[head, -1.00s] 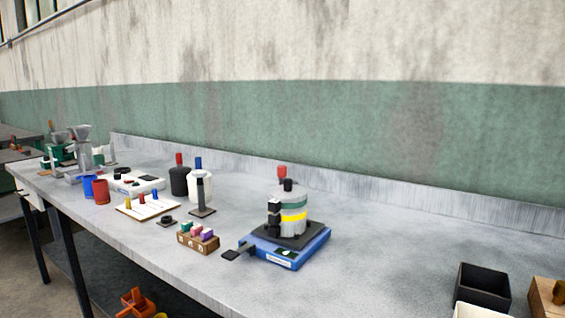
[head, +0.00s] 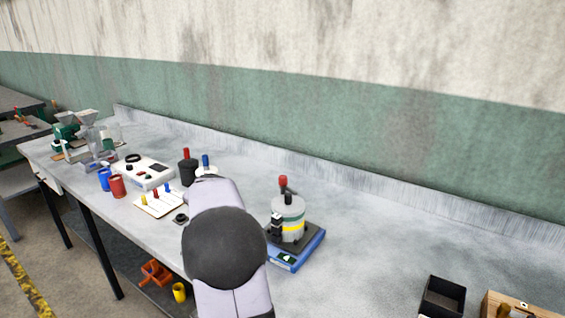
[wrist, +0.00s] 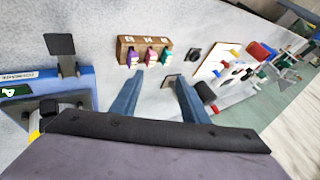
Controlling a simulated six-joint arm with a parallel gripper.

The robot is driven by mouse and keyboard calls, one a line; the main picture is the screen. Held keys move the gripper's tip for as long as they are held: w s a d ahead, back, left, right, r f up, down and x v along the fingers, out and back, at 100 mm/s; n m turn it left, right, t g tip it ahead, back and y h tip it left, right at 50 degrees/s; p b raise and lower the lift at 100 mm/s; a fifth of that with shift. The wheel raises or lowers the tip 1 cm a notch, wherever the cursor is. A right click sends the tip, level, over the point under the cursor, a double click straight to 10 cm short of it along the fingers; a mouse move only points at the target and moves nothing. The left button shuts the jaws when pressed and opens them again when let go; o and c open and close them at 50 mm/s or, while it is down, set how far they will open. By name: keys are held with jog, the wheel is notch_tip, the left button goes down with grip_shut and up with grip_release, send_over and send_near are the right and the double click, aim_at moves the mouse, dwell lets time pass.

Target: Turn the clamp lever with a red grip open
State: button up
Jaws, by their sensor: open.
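The clamp lever's red grip (head: 283,181) stands up at the top rear of a grey pot with a yellow band (head: 288,213). The pot sits on a black plate over a blue base (head: 296,258). In the wrist view, part of the blue base (wrist: 42,87) and a black paddle (wrist: 60,44) show at the left; the red grip is not seen there. My gripper (wrist: 157,82) is open and empty, its two blue fingers apart above the bench. In the head view my arm covers the gripper, left of the pot.
A wooden block with coloured pegs (wrist: 145,51) lies just beyond my fingers. A white board with pegs (head: 158,202), a black bottle (head: 187,172) and a red cup (head: 117,186) stand left. A black bin (head: 442,297) is at the front right.

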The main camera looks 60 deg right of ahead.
jog(key=s+d+r+m+h+p, duration=0.1)
jog(key=s+d+r+m, duration=0.25)
jog(key=d, duration=0.35)
jog(key=s+d+r+m+h, duration=0.1)
jog(key=s+d+r+m, duration=0.1)
jog(key=s+d+m, duration=0.3)
jog(key=m+h+p, duration=0.1)
jog(key=m+p, duration=0.1)
jog(key=m, duration=0.3)
send_near(285, 178)
jog(key=d+f, duration=0.1)
jog(key=w+d, duration=0.1)
jog(key=d+f, duration=0.1)
jog(key=d, duration=0.1)
jog(key=shift+w+f, duration=0.35)
jog(key=shift+w, duration=0.05)
jog(key=s+d+m+t+p, duration=0.1)
jog(key=s+d+m+p, duration=0.3)
jog(key=s+m, duration=0.3)
jog(key=w+a+t, duration=0.1)
jog(key=w+a+f+m+t+y+p, duration=0.1)
jog(key=w, duration=0.1)
jog(key=w+a+f+m+t+p, duration=0.1)
jog(key=a, duration=0.1)
jog(key=shift+w+m+t+y, duration=0.25)
jog(key=shift+t+y, duration=0.05)
jog(key=shift+w+a+r+m+t+p, duration=0.2)
jog(key=shift+w+a+m+t+p, duration=0.1)
jog(key=shift+w+m+t+p, duration=0.25)
